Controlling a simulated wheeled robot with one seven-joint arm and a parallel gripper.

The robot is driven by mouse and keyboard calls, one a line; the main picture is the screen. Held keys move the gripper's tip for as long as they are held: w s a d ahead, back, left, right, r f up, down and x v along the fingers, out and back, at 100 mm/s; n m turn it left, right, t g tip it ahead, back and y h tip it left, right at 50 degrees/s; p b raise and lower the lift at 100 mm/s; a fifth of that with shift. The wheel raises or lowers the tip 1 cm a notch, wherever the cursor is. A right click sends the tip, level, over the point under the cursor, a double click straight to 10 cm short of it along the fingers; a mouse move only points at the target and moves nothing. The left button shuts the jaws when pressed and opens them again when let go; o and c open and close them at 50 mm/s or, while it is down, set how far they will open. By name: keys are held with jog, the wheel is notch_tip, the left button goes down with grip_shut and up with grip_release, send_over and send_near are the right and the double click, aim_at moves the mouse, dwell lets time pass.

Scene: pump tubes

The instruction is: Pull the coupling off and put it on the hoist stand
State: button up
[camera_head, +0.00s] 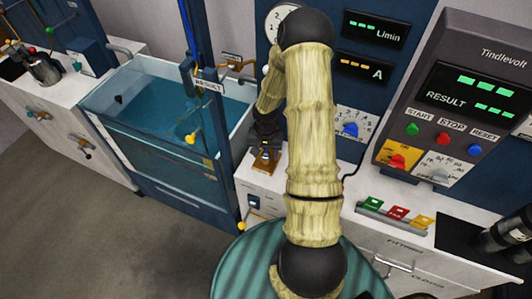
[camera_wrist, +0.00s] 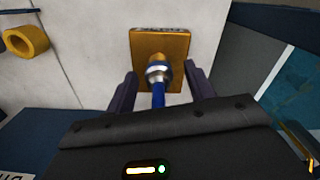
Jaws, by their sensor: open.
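In the wrist view, the coupling (camera_wrist: 157,73) is a silver collar with a blue hose end below it in the picture. It sits against a square brass plate (camera_wrist: 178,44). My gripper (camera_wrist: 161,70) is open, with one dark finger on each side of the coupling and gaps visible to both. In the head view, my gripper (camera_head: 265,140) is low beside the tank, just above the brass plate (camera_head: 265,162); the coupling is hidden there. I cannot tell for sure which thing is the hoist stand; a blue post (camera_head: 222,125) with a small label stands at the tank's corner.
A water tank (camera_head: 150,125) with clear walls is left of my arm. A brass ring (camera_wrist: 26,42) lies on the pale surface in the wrist view. A control panel (camera_head: 455,105) and colored blocks (camera_head: 397,213) are at right. Bare floor (camera_head: 90,215) is at lower left.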

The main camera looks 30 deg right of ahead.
jog(key=shift+s+f, duration=0.15)
jog(key=shift+f, duration=0.2)
grip_shut()
jog(key=shift+w, duration=0.2)
jog(key=shift+s+d+r, duration=0.1)
jog(key=shift+r, duration=0.15)
jog(key=shift+r+p, duration=0.15)
jog(key=shift+p, duration=0.15)
jog(key=shift+s+a+r, duration=0.1)
jog(key=shift+a+r, duration=0.1)
